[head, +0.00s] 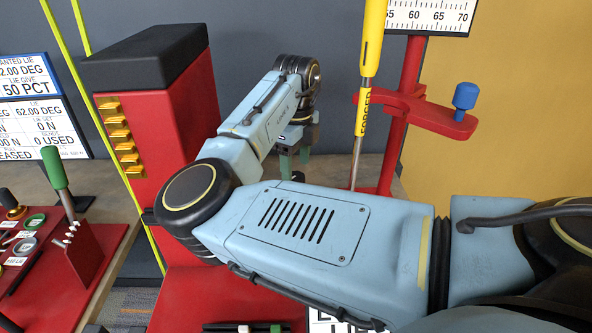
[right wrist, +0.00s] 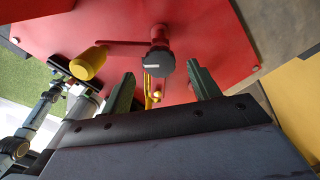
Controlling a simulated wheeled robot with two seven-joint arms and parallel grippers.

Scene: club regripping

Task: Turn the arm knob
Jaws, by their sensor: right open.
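My right gripper (head: 294,172) points down beside the red cabinet in the head view, partly behind my arm. In the right wrist view its two green fingers (right wrist: 160,75) are open and apart. A dark grey knob with a pale mark (right wrist: 157,67) shows ahead, between the fingertips in the picture; I cannot tell the remaining gap. A red post (right wrist: 158,35) stands beside it, over a red surface. In the head view, a blue knob (head: 466,95) sits on a red bracket (head: 425,112) at the right, away from the gripper. I cannot tell which is the arm knob. My left gripper is not in view.
A yellow-gripped club (head: 371,45) stands upright at the red bracket. A red cabinet with a black top (head: 145,60) stands to the left. A yellow rounded piece (right wrist: 88,63) is beside the dark knob.

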